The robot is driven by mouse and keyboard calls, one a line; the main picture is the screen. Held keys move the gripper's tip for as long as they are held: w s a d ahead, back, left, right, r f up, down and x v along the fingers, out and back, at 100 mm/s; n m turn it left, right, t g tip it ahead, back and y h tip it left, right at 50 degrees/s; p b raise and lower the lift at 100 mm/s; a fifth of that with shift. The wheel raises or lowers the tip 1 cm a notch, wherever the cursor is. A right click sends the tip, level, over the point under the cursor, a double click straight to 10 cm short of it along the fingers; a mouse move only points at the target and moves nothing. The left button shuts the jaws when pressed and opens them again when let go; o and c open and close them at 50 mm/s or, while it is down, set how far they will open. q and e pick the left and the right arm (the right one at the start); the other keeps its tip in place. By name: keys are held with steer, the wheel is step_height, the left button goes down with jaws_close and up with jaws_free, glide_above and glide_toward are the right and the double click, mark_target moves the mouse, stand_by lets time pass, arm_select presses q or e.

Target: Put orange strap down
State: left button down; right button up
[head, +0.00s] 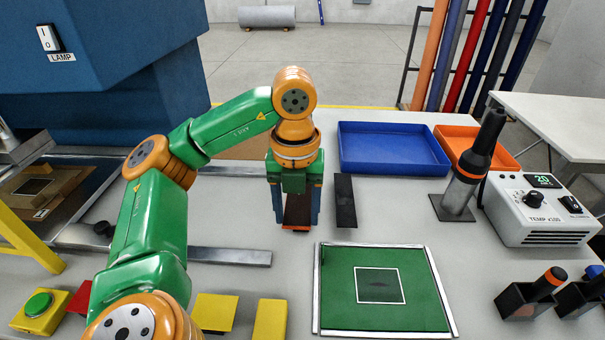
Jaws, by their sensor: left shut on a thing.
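My left gripper (296,212) points down over the middle of the table. It is shut on the orange strap (297,210), a flat brownish-orange strip with a brighter near end, seen between the two blue fingers. The fingers hide the strap's sides, and the gripper body hides its far end. I cannot tell whether the strap touches the table. My right gripper is not in view.
A dark strip (345,203) lies just right of the gripper. A green mat (335,305) with a white square is in front. A blue tray (392,168), an orange tray (508,158), a torch-like tool (473,170) and a temperature box (540,232) stand right.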

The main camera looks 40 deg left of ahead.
arm_select(q)
steer(key=w+a+f, duration=0.2)
steer(key=w+f, duration=0.1)
steer(key=w+a+f, duration=0.6)
steer(key=shift+w, duration=0.25)
step_height(320, 180, down, 2)
steer(key=p, duration=0.3)
steer(key=shift+a+f, duration=0.1)
steer(key=shift+f+b, duration=0.3)
steer(key=shift+f, duration=0.2)
steer(key=shift+f, duration=0.2)
